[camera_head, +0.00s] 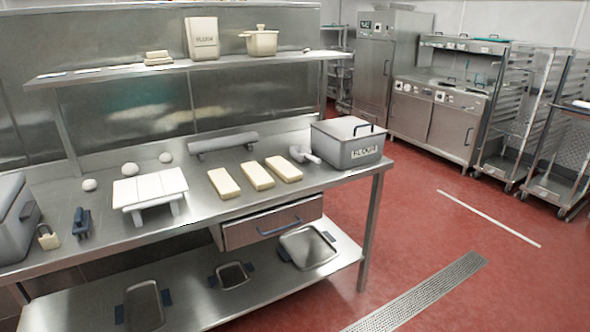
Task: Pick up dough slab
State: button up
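Three pale yellow dough slabs lie side by side on the steel worktable: a left slab (224,183), a middle slab (256,175) and a right slab (284,168). They are apart from each other, lying flat and slanted towards the front edge. All three are unobstructed. My gripper is not in view.
A grey flour bin (348,150) and a scoop (304,155) stand right of the slabs. A rolling pin (222,144) lies behind them. An overhead shelf (110,75) spans the back. Red floor (430,230) is open at right.

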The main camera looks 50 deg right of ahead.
aim_at(289, 173)
jog(key=u, duration=0.15)
jog(key=i, duration=0.95)
